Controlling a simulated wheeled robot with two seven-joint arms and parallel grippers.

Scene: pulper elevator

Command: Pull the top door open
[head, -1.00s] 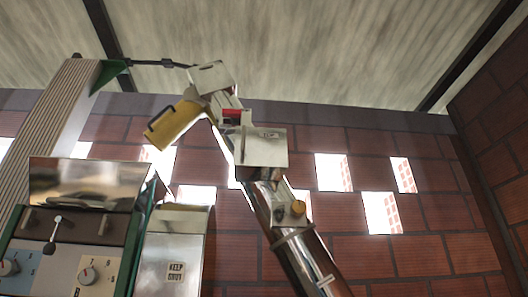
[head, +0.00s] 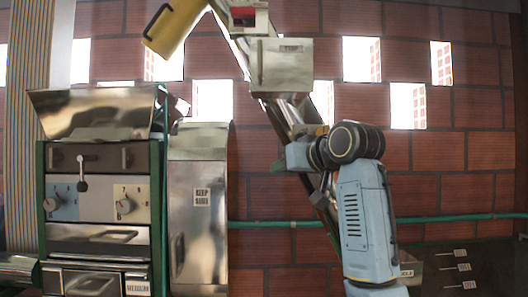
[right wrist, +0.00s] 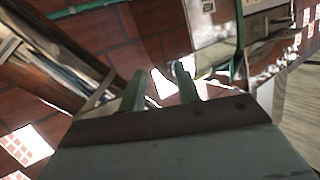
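A steel box with a vertical handle and a small label, which looks like the top door (head: 283,65), sits high on the slanted metal elevator tube in the head view. Its panel looks closed. My right arm rises from the lower right, and my right gripper (head: 290,155) is below this box, in front of or beside the tube; the exact depth is unclear. In the right wrist view the two fingers of my right gripper (right wrist: 160,87) stand apart with nothing between them. The tube (right wrist: 65,55) is left of them. My left gripper is not in view.
A steel machine with knobs (head: 125,205) and drawers stands at the left, beside a cabinet (head: 198,225) with a "keep shut" label. A yellow chute (head: 175,25) hangs above. A green pipe (head: 450,218) runs along the brick wall. A dark labelled panel (head: 460,265) is at lower right.

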